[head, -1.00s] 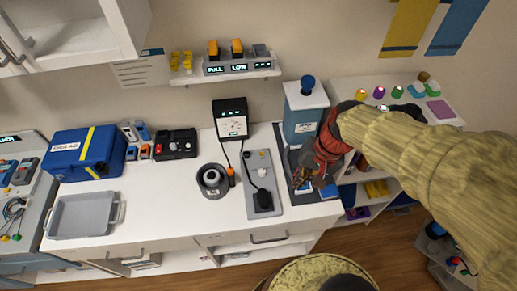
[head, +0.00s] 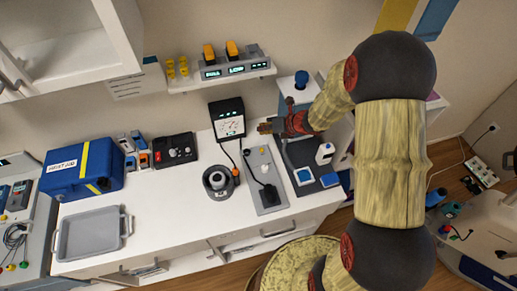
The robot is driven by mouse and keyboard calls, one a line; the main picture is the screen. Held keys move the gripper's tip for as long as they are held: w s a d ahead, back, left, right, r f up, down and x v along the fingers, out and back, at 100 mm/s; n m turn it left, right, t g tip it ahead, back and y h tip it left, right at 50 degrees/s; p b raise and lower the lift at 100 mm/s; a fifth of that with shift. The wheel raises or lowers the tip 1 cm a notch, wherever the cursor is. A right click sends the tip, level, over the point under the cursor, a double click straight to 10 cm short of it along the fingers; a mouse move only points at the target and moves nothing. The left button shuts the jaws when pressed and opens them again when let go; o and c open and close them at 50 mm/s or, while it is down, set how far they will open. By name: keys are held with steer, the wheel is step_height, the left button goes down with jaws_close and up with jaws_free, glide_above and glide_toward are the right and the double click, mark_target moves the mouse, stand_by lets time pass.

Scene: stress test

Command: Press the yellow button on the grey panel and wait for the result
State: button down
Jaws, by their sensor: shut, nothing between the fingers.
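The grey panel (head: 262,168) lies on the white counter, with a pale knob and a black plug-like part (head: 269,195) on it. My gripper (head: 262,127) is shut and empty, pointing left, just beyond the panel's far end in the picture. Its height above the counter and any contact are unclear. A black meter box (head: 227,122) with a white dial stands left of the gripper, with a cable running down towards the panel.
A round dark device (head: 219,181) sits left of the panel. A dark mat (head: 309,158) with a white bottle (head: 325,153) and blue pieces lies to the right. A grey tray (head: 92,237) and blue case (head: 84,170) are far left. A shelf (head: 222,80) with displays hangs behind. My arm covers much of the right.

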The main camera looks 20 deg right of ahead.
mark_target(263, 148)
steer(key=shift+d+m, duration=0.15)
steer(key=shift+m, duration=0.75)
steer(key=shift+f, duration=0.15)
step_height(263, 148, down, 9)
steer(key=b, duration=0.7)
steer(key=shift+r+b, duration=0.2)
steer(key=shift+b, duration=0.15)
steer(key=shift+f, duration=0.1)
stand_by(0.4)
steer(key=shift+f+b, duration=0.3)
steer(key=shift+f+b, duration=0.35)
steer(key=shift+f, duration=0.15)
stand_by(0.7)
steer(key=shift+r, duration=0.1)
steer(key=shift+r+p, duration=0.85)
